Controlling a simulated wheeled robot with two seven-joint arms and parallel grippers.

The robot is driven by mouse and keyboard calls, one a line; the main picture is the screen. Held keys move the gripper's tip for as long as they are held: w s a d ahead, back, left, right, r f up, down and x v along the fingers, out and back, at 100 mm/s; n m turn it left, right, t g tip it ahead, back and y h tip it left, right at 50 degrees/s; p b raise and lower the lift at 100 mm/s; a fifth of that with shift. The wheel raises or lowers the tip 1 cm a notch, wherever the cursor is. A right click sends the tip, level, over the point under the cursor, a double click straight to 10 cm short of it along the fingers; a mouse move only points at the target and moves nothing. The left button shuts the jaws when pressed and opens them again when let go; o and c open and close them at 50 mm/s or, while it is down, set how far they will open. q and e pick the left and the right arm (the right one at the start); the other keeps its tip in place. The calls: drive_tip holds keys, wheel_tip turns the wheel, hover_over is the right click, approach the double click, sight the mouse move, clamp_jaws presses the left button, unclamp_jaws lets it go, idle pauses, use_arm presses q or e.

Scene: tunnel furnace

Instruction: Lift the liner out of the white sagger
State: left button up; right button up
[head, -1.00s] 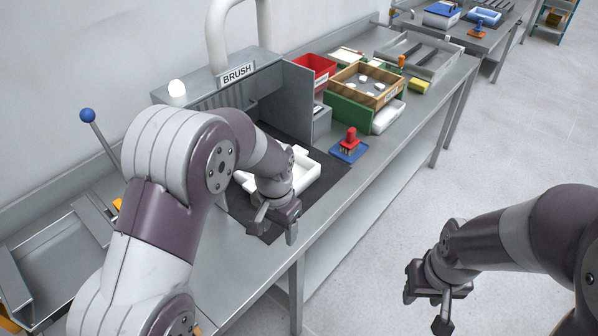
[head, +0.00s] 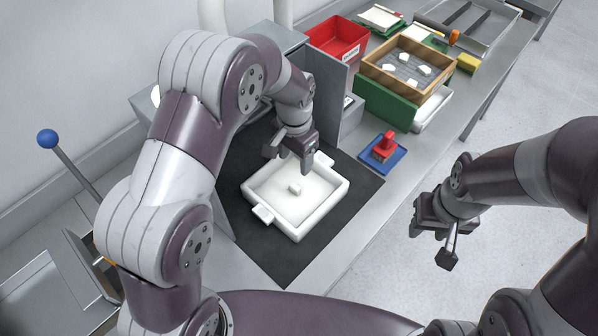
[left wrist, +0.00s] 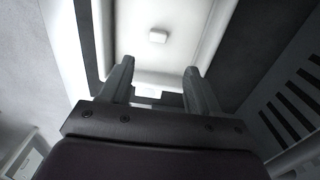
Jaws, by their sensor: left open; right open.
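The white sagger (head: 322,214) is a shallow square tray with lugs on its sides, lying on a black mat. A small white knob (head: 295,188) stands near the middle of its white inner floor. I take this to be the liner, but white on white hides its edge. The knob also shows in the left wrist view (left wrist: 158,35). My left gripper (head: 291,160) is open and empty above the sagger's far side, short of the knob. In the left wrist view its two fingers (left wrist: 158,75) are apart. My right gripper (head: 432,247) is open and empty, over the floor beyond the bench edge.
The black mat (head: 270,255) leaves bare room in front of the sagger. A blue pad with a red-handled tool (head: 384,152) lies to the right. Behind are a green box (head: 385,105), a wooden tray with white pieces (head: 372,78) and a red bin (head: 338,40). A grey panel stands behind my left gripper.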

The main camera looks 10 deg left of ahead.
sight(295, 187)
use_arm(q)
drive_tip(key=f, duration=0.1)
drive_tip(key=s+f, duration=0.1)
drive_tip(key=f, duration=0.1)
drive_tip(key=shift+s+p, duration=0.25)
drive_tip(key=shift+p, duration=0.05)
drive_tip(key=f, duration=0.2)
drive_tip(key=f+p, duration=0.1)
drive_tip(key=f, duration=0.1)
drive_tip(key=f+p, duration=0.1)
drive_tip(key=f, duration=0.1)
drive_tip(key=shift+w+f, duration=0.35)
drive_tip(key=shift+s+f, duration=0.15)
drive_tip(key=shift+f, duration=0.05)
use_arm(e)
drive_tip(key=r, duration=0.1)
drive_tip(key=s+r, duration=0.1)
drive_tip(key=r, duration=0.1)
drive_tip(key=shift+s, duration=0.1)
use_arm(q)
drive_tip(key=c, duration=1.1)
